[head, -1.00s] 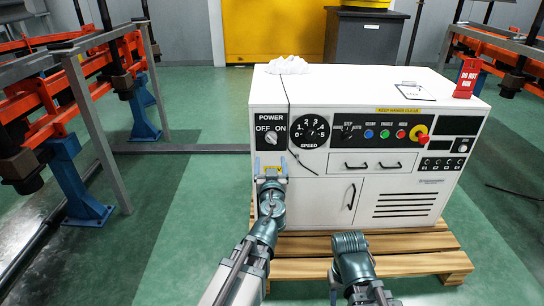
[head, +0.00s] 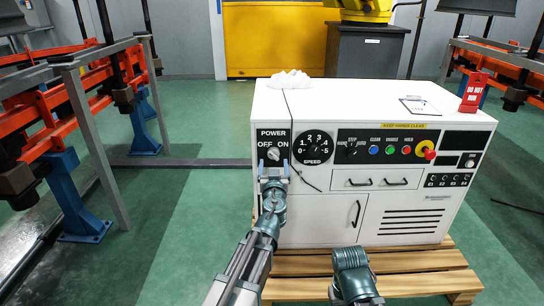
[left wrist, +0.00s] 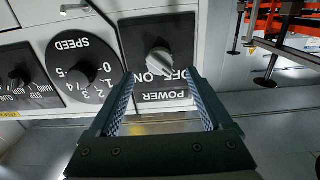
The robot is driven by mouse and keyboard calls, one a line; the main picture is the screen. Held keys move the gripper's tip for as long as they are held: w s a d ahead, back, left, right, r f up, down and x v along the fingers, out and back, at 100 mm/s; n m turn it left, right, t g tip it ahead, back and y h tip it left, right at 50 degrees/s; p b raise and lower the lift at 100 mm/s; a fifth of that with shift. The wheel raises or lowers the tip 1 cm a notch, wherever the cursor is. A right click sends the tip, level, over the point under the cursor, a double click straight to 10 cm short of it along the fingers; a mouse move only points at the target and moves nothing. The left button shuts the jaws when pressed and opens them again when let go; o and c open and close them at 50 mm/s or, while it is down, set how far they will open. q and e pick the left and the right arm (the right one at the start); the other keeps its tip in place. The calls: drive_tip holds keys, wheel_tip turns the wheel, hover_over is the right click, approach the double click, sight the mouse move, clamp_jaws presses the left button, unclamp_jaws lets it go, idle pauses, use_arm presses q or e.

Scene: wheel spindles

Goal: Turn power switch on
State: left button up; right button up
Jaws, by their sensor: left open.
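The power switch (head: 272,153) is a light grey knob on a black plate marked POWER, OFF and ON, at the upper left of the white cabinet's front. It also shows upside down in the left wrist view (left wrist: 159,61). Its handle is tilted; I cannot tell for sure which word it points to. My left gripper (head: 273,165) is open and empty, just below and in front of the knob. In the left wrist view the left gripper (left wrist: 161,82) has its fingers apart, with the knob beyond the gap between them. Part of my right arm shows at the bottom; its gripper is not visible.
A speed dial (head: 312,147) sits right of the switch, and a dark cable (head: 289,115) hangs between them. Coloured buttons and a red emergency knob (head: 426,150) lie farther right. The white cabinet (head: 345,98) stands on a wooden pallet (head: 420,262). Orange racks stand at both sides.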

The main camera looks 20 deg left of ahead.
sight(274, 157)
use_arm(q)
drive_tip(key=x, duration=0.5)
use_arm(e)
drive_tip(key=shift+w+a, duration=0.25)
drive_tip(key=shift+w, duration=0.2)
use_arm(q)
clamp_jaws()
